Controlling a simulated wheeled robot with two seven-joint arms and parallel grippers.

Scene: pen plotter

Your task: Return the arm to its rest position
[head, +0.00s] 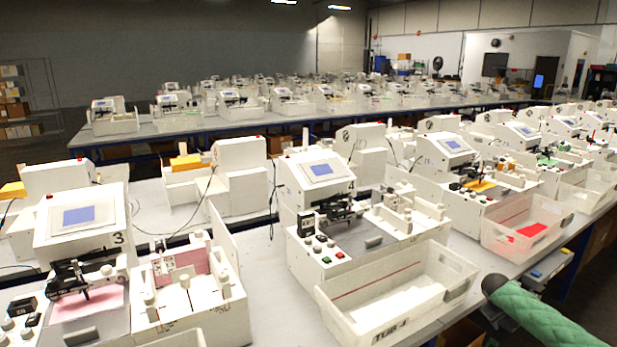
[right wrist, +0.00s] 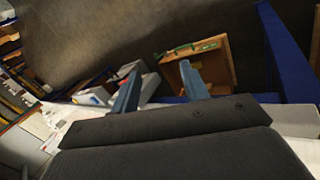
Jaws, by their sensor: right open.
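My right arm, in a green quilted sleeve with a dark rounded end, comes in at the lower right of the head view. It is beside and in front of the white tub marked TUB 4 (head: 455,294), in front of a pen plotter (head: 318,172). In the right wrist view my right gripper (right wrist: 160,76) shows two blue-grey fingers spread apart, with nothing between them. It points past a table edge toward the dark floor. My left arm and gripper are not in view.
Plotter 3 (head: 78,217) stands at the left on the same white table. Another tub (head: 497,236) with red material stands at the right. In the wrist view a brown box (right wrist: 228,62) and a blue table leg (right wrist: 290,50) are near the fingers.

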